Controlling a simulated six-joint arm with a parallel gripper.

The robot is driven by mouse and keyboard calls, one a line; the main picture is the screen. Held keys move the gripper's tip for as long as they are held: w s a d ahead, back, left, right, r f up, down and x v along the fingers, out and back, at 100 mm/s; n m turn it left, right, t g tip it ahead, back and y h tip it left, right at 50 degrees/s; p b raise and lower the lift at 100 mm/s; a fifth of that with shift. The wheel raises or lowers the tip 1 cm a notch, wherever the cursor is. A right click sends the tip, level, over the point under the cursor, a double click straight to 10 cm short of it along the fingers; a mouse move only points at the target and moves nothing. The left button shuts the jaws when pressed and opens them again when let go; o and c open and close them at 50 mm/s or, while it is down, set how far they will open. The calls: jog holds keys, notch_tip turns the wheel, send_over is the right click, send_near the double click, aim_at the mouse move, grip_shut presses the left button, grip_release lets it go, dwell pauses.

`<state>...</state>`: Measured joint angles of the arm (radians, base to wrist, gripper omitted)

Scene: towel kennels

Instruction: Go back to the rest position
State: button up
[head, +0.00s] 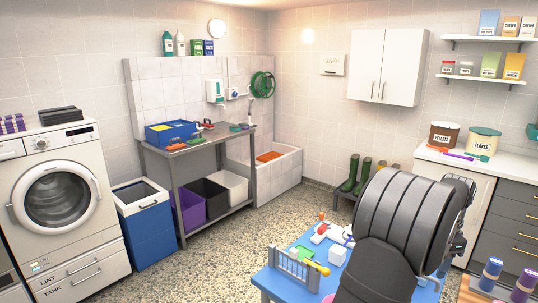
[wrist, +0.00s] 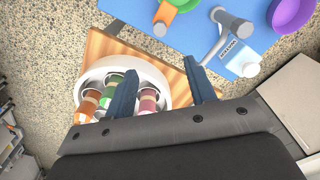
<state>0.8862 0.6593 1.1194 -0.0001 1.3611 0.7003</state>
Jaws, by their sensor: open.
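My gripper (wrist: 159,66) shows in the wrist view with its two dark fingers apart and nothing between the tips. Below the fingers is a round white container (wrist: 150,68) holding several rolled or capped items in orange, green and red. The fingers overlap it in the picture; I cannot tell how far above it they are. It rests on a wooden surface (wrist: 105,48). In the head view my dark arm fills the lower right, and the gripper's fingertips cannot be made out there.
A blue table (head: 262,277) holds a small grey fence (head: 292,268), a white block (head: 337,255) and toys. A washer (head: 62,195), blue bin (head: 146,222) and steel bench (head: 205,145) stand left. The middle floor is clear.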

notch_tip(320, 180, down, 17)
jog(key=shift+f, duration=0.3)
jog(key=n, duration=0.4)
jog(key=shift+r, duration=0.1)
jog(key=n, duration=0.8)
jog(key=shift+n, duration=2.6)
